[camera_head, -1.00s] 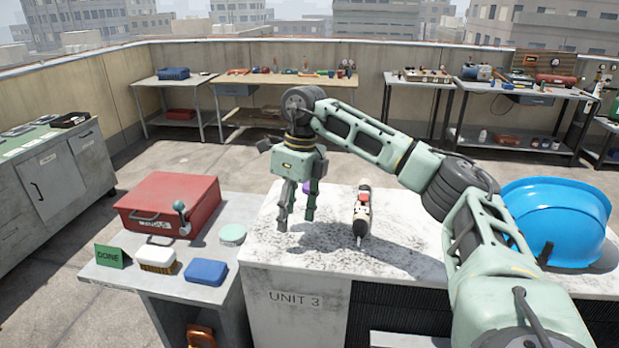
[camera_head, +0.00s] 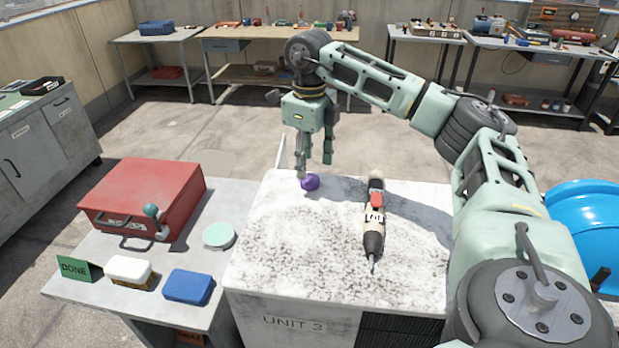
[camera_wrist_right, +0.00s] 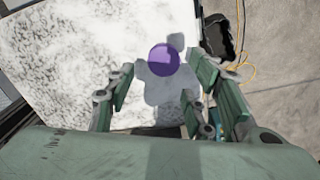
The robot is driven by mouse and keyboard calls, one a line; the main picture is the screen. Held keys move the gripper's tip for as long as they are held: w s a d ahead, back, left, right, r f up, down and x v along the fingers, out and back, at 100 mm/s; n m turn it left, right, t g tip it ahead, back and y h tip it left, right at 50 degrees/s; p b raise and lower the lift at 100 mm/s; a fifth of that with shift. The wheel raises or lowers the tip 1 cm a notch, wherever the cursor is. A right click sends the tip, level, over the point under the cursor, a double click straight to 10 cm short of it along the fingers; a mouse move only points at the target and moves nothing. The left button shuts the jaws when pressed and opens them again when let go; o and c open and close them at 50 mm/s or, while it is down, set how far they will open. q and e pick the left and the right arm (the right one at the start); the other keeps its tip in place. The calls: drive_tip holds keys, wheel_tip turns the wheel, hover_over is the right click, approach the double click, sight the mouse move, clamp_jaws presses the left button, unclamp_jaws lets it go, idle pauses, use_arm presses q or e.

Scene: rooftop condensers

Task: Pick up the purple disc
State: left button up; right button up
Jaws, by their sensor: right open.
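The purple disc (camera_head: 310,182) lies on the far part of the white, speckled top of the Unit 3 condenser (camera_head: 300,240). In the right wrist view the disc (camera_wrist_right: 164,59) looks round and lies beyond the fingers, in line with the gap between them. My right gripper (camera_head: 314,168) points down, open and empty, close to the disc; one finger partly overlaps it in the head view. Its spread fingers also show in the right wrist view (camera_wrist_right: 160,85). I cannot tell if a finger touches the disc. My left gripper is not in view.
A white and black power tool with a red part (camera_head: 374,215) lies right of the disc. A side table holds a red toolbox (camera_head: 145,195), a round pale-green item (camera_head: 219,236), a brush (camera_head: 130,270) and a blue block (camera_head: 188,286).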

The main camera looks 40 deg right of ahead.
sight(308, 180)
wheel_tip(308, 180, down, 4)
drive_tip(key=shift+w+f+p, duration=0.1)
drive_tip(key=shift+p, duration=0.55)
drive_tip(key=shift+a+f, duration=0.1)
drive_tip(key=shift+f, duration=0.25)
drive_tip(key=c, duration=1.1)
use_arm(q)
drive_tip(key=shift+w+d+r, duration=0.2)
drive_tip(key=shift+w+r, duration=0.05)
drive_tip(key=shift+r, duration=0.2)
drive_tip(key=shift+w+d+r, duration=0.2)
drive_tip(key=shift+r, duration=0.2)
use_arm(e)
drive_tip(key=shift+o, duration=0.2)
